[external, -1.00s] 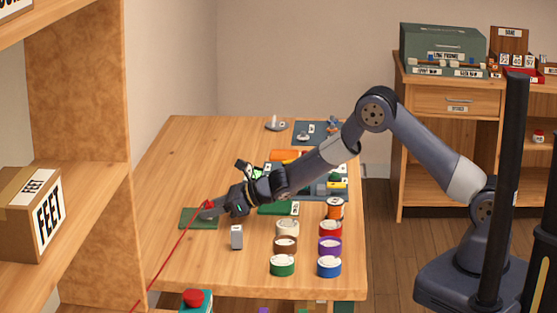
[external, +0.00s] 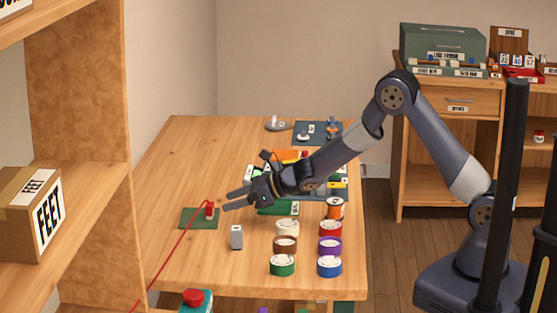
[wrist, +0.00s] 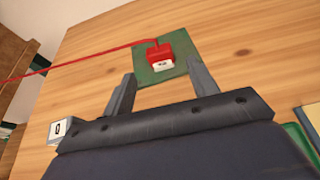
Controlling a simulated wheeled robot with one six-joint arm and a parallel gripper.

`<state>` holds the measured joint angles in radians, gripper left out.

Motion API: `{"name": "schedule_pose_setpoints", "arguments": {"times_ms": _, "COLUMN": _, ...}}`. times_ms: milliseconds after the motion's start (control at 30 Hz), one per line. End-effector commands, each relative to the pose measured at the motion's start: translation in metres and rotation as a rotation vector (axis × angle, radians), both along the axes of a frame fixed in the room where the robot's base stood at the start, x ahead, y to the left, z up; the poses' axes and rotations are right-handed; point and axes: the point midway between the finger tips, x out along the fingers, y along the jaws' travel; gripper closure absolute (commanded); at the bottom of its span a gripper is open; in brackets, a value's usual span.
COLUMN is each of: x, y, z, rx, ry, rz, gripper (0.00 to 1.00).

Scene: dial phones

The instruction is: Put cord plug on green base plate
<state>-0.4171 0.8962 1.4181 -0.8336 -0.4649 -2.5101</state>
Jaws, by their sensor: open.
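The red cord plug (external: 210,209) stands on the green base plate (external: 190,219) at the left of the table, toward the plate's right side in the external view. In the wrist view the plug (wrist: 158,52) shows a white label and rests on the plate (wrist: 146,74), with its red cord (wrist: 95,58) running off to the left. My gripper (external: 231,199) is open and empty, just right of the plug and apart from it. In the wrist view its two fingers (wrist: 165,88) are spread, with bare wood and part of the plate between them and the plug.
A small grey block (external: 236,237) stands in front of my gripper. Several coloured tape rolls (external: 282,265) stand on the right front of the table. A red button box (external: 194,300) is at the front edge. A wooden shelf (external: 80,200) stands at the left. The table's left back is clear.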

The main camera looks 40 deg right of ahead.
Motion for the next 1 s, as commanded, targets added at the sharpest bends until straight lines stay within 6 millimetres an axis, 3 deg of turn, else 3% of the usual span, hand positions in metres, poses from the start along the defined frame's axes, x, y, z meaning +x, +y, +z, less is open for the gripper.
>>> {"name": "schedule_pose_setpoints", "arguments": {"times_ms": 300, "x": -0.028, "y": -0.028, "z": 0.016, "rx": 0.0, "ry": -0.002, "rz": -0.001, "gripper": 0.44}}
{"name": "schedule_pose_setpoints", "arguments": {"times_ms": 733, "x": -0.033, "y": -0.034, "z": 0.02, "rx": 0.0, "ry": 0.0, "rz": 0.0, "gripper": 0.44}}
{"name": "schedule_pose_setpoints", "arguments": {"times_ms": 867, "x": -0.037, "y": -0.032, "z": 0.023, "rx": 0.021, "ry": 0.015, "rz": -0.009, "gripper": 0.34}}
{"name": "schedule_pose_setpoints", "arguments": {"times_ms": 1000, "x": -0.06, "y": -0.022, "z": 0.044, "rx": 0.173, "ry": 0.135, "rz": -0.089, "gripper": 0.23}}
